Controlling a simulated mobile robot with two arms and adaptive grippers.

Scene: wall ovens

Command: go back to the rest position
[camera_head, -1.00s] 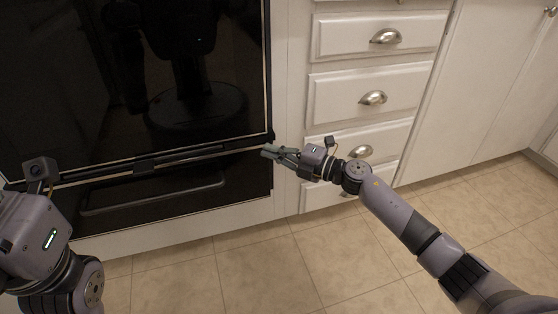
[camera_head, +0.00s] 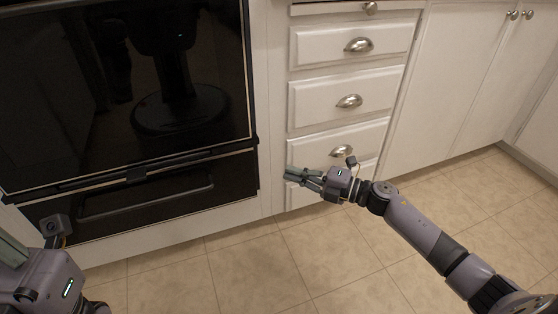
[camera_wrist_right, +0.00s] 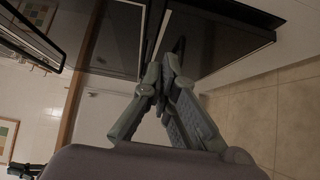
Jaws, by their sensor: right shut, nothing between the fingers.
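My right gripper (camera_head: 290,174) is shut and empty, in front of the white drawers just right of the oven. In the right wrist view its fingers (camera_wrist_right: 172,68) meet at the tips, with nothing between them. My left gripper (camera_head: 12,250) shows only in part at the lower left edge of the head view; its fingertips are cut off. The black wall oven (camera_head: 90,100) looks shut, and my dark reflection shows in its glass. Below the glass is a lower black panel with a long handle (camera_head: 150,201). The right gripper looks apart from the oven.
A stack of white drawers (camera_head: 335,100) with cup handles stands right of the oven. White cupboards (camera_head: 455,90) continue to the right. The tiled floor (camera_head: 270,270) between my arms and the cabinets is clear.

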